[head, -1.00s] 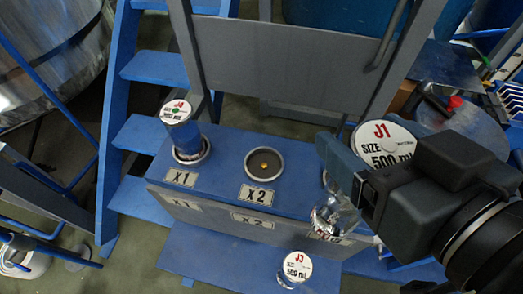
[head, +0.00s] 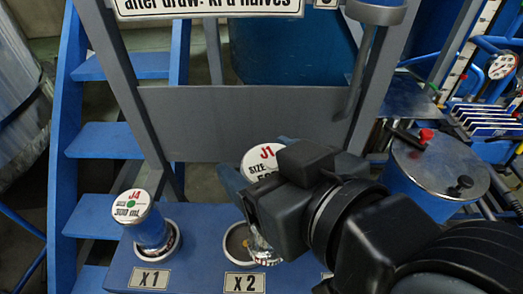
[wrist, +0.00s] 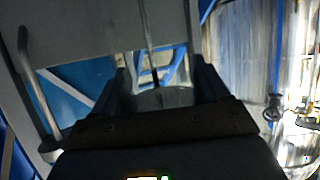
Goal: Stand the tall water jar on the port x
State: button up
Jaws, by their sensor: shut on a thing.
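My gripper (head: 258,205) is shut on a clear jar with a white lid marked J1 (head: 262,158). The lid's size text is partly hidden by my gripper. In the wrist view a greyish rounded part of the jar (wrist: 165,99) shows between the two fingers. The jar looks roughly upright, at the right side of the port marked X2 (head: 236,238), and covers part of its ring. I cannot tell whether the jar's base touches the port.
The grey panel (head: 240,122) rises behind the blue port box. Blue steps (head: 105,145) are at the left. A blue drum with a metal lid (head: 432,165) stands at the right.

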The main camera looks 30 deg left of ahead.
jog(key=a+f, duration=0.5)
jog(key=f, duration=0.2)
jog(key=shift+w+a+f+p, duration=0.15)
jog(key=shift+w+a+p, duration=0.05)
jog(key=shift+w+p, duration=0.2)
jog(key=shift+f, duration=0.1)
jog(key=shift+f, duration=0.1)
jog(key=o, duration=1.7)
jog(key=v, duration=1.2)
jog(key=shift+r, duration=0.25)
